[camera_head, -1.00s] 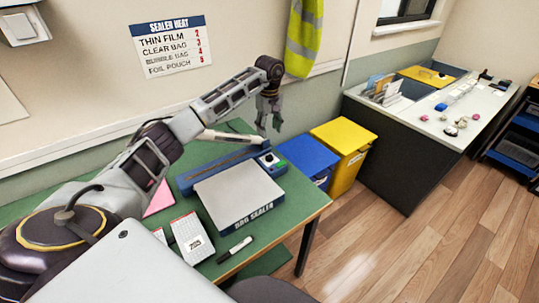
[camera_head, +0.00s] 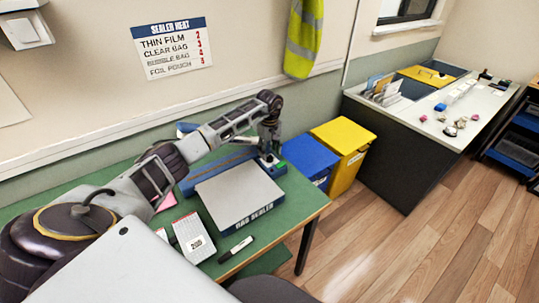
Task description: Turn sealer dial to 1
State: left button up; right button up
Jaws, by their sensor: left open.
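The bag sealer (camera_head: 238,196) stands on the green table (camera_head: 300,200), a blue unit with a light grey plate and "BAG SEALER" on its front. Its control end (camera_head: 273,166) with the dial is at the right back. My left gripper (camera_head: 268,154) points down right at that end, its fingers open around or just above the dial. The dial is largely hidden by the fingers, so its setting and any contact cannot be told. My right gripper is not in view.
A sealer heat chart (camera_head: 172,47) hangs on the wall. A blue bin (camera_head: 311,160) and a yellow bin (camera_head: 344,150) stand right of the table. A marker (camera_head: 235,249) and a labelled pad (camera_head: 193,238) lie in front of the sealer.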

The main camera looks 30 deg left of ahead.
aim_at(269, 159)
pick_arm(q)
jog(key=shift+f, duration=1.45)
jog(key=c, duration=1.1)
jog(key=shift+o, duration=0.2)
